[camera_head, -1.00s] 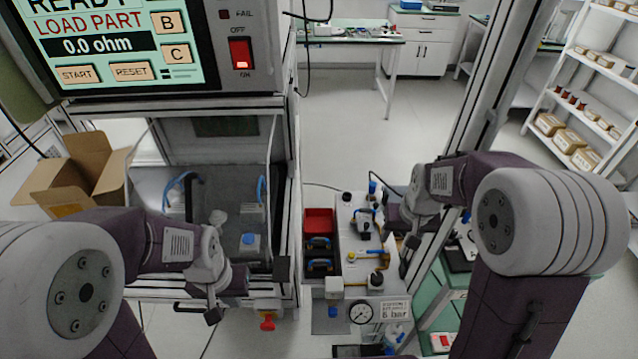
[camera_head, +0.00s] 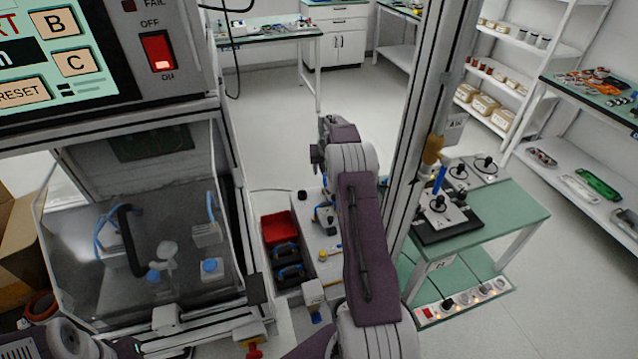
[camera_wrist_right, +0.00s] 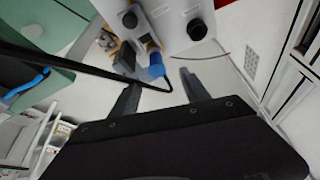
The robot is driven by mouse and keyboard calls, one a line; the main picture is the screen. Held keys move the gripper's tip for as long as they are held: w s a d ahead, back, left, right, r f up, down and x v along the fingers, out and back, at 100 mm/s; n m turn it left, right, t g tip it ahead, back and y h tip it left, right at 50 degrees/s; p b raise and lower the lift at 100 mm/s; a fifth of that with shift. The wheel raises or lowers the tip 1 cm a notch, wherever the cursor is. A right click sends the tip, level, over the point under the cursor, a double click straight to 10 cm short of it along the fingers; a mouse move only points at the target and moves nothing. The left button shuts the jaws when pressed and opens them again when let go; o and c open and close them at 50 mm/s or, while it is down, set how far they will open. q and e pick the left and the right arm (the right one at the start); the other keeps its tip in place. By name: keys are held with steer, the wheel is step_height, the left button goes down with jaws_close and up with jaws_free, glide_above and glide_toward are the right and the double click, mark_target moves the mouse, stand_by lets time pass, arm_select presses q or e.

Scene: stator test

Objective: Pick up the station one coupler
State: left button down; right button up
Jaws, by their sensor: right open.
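My right gripper (camera_wrist_right: 160,93) is open, with its two dark fingers apart and nothing held between them. A blue cylindrical fitting (camera_wrist_right: 155,66), which looks like the coupler, stands just beyond the fingertips on a brass-coloured part in the right wrist view. My left gripper is out of view.
A white panel (camera_wrist_right: 180,22) with black knobs lies beyond the fitting. A red bin (camera_head: 277,226) and blue-handled items sit left of my right arm. A metal post rises to its right, beside a green table (camera_head: 515,212). A clear-walled test chamber stands left.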

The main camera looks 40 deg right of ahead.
mark_target(325, 182)
steer(key=shift+x, duration=1.25)
steer(key=x, duration=0.5)
steer(key=shift+s+d+f, duration=0.1)
steer(key=shift+s+d, duration=0.05)
steer(key=shift+s, duration=0.2)
steer(key=shift+s, duration=0.1)
steer(key=c, duration=0.5)
jaws_close()
